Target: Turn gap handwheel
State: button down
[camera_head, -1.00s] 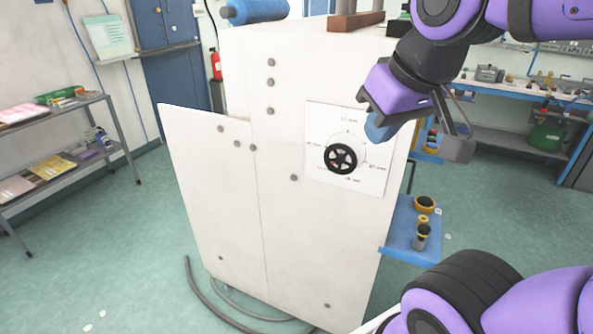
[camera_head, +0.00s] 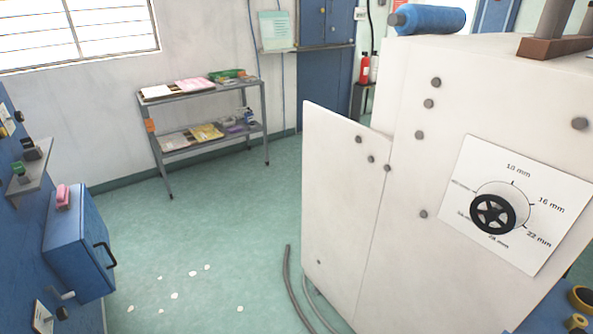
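The gap handwheel (camera_head: 492,214) is a small black spoked wheel on a white dial plate (camera_head: 468,172) with mm marks around it, among them 10, 16 and 22 mm. The plate is on the face of a large white machine cabinet (camera_head: 385,235) at the right of the view. My gripper and arm are not in view now, and nothing touches the handwheel.
A grey shelf rack (camera_head: 205,140) with papers and books stands at the back wall. A blue wall cabinet (camera_head: 80,245) is at the left. Dark cables (camera_head: 290,285) lie by the machine's foot. The green floor between is clear except for small white scraps.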

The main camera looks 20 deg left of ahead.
aim_at(492, 214)
jog(key=k+l, duration=0.2)
jog(key=l, duration=0.2)
jog(key=k+l, duration=0.2)
jog(key=l, duration=0.2)
jog(key=k+l, duration=0.2)
jog(key=l, duration=0.2)
jog(key=i+j, duration=0.3)
jog(key=i, duration=0.15)
